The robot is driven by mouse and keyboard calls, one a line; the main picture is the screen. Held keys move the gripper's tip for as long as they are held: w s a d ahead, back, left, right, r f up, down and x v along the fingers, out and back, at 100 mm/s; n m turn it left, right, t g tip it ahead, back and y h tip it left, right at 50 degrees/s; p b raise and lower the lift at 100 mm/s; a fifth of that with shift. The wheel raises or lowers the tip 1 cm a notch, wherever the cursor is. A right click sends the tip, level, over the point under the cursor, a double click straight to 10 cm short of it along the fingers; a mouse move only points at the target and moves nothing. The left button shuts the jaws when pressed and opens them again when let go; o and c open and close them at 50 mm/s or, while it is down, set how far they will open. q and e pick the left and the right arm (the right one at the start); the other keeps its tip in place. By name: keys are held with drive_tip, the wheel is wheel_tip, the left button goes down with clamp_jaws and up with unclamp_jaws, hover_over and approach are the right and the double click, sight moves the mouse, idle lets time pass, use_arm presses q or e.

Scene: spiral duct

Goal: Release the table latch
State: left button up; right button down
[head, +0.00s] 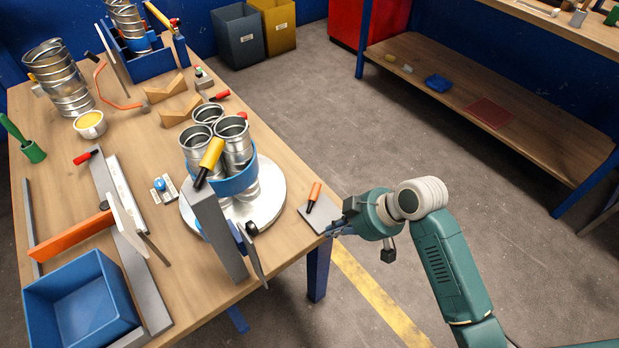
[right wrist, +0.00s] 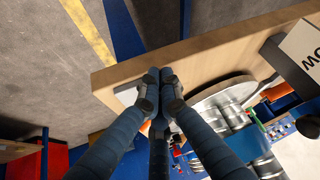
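A small lever with an orange grip and a dark lower end (head: 314,196) lies on a grey metal plate (head: 319,216) at the table's right corner; I take it as the table latch, but cannot be sure. It stands beside the round metal turntable (head: 272,208). My right gripper (head: 336,229) is at the table edge just right of this plate. In the right wrist view its fingertips (right wrist: 160,76) meet, with nothing visible between them. The plate shows partly behind the fingers there, and the lever is hidden. My left gripper is not in view.
Metal duct pieces (head: 236,142) stand on the turntable in a blue band (head: 236,183). A tall grey plate (head: 216,232) stands at its front. A blue bin (head: 82,300) is at front left. The floor right of the table is clear.

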sight(315, 192)
drive_tip(key=w+a+r+n+y, duration=0.2)
drive_tip(key=w+a+r+n, duration=0.1)
drive_tip(key=w+r, duration=0.7)
drive_tip(key=shift+w+r+n, duration=0.35)
drive_tip(key=shift+r+n, duration=0.05)
drive_tip(key=shift+n, duration=0.2)
drive_tip(key=x, duration=0.9)
drive_tip(key=shift+s+a+p, duration=0.15)
drive_tip(key=shift+a+p, duration=0.2)
drive_tip(key=shift+d+f, duration=0.25)
drive_tip(key=shift+f, duration=0.15)
drive_tip(key=shift+s+d+f+p, duration=0.15)
drive_tip(key=shift+d+p, duration=0.05)
drive_tip(key=shift+d, duration=0.3)
drive_tip(key=shift+s+d+f+p, duration=0.1)
drive_tip(key=shift+s+d+p, duration=0.15)
drive_tip(key=shift+d, duration=0.3)
drive_tip(key=shift+s+d+f+p, duration=0.1)
drive_tip(key=shift+d+f+p, duration=0.1)
drive_tip(key=shift+d, duration=0.3)
